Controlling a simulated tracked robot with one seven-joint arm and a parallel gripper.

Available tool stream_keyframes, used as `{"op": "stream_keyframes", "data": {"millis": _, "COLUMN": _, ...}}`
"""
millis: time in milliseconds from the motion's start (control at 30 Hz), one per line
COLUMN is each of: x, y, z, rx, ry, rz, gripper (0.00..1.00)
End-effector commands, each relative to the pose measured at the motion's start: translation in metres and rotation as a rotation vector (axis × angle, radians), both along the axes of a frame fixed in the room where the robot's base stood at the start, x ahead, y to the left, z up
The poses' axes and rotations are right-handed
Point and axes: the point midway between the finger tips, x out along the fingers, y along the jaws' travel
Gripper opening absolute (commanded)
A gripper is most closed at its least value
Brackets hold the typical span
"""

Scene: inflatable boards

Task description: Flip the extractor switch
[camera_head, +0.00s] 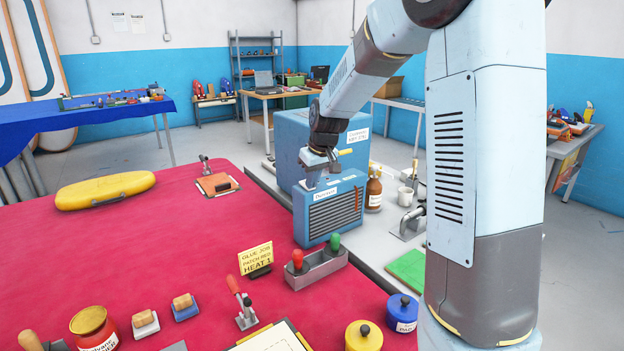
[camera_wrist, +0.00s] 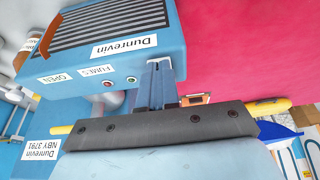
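The extractor looks to be the blue box with a dark grille (camera_head: 336,212) and a "Dunrevin" label, at the edge of the red table in the head view. The wrist view shows it upside down (camera_wrist: 175,30), with "FUMES" and "OPEN" labels, a red light or button (camera_wrist: 107,84) and a green one (camera_wrist: 131,80). My gripper (camera_head: 322,172) is at the box's top; its fingers (camera_wrist: 157,68) look close together there, beside the green one. No switch lever can be made out; the fingers may hide it. Whether they touch the box is unclear.
A grey holder (camera_head: 316,268) with red and green handles stands in front. A brown bottle (camera_head: 374,192) and a cup (camera_head: 405,195) are to the right. The red table's middle (camera_head: 170,240) is clear.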

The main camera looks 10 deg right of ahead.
Motion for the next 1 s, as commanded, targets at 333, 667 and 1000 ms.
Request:
{"op": "stream_keyframes", "data": {"millis": 333, "x": -0.002, "y": 0.0, "z": -0.009, "rx": -0.003, "ry": 0.025, "rz": 0.001, "gripper": 0.0}}
{"op": "stream_keyframes", "data": {"millis": 667, "x": 0.01, "y": 0.007, "z": -0.003, "rx": -0.001, "ry": 0.018, "rz": 0.004, "gripper": 0.0}}
{"op": "stream_keyframes", "data": {"millis": 1000, "x": 0.005, "y": 0.005, "z": 0.024, "rx": -0.002, "ry": 0.013, "rz": 0.004, "gripper": 0.0}}
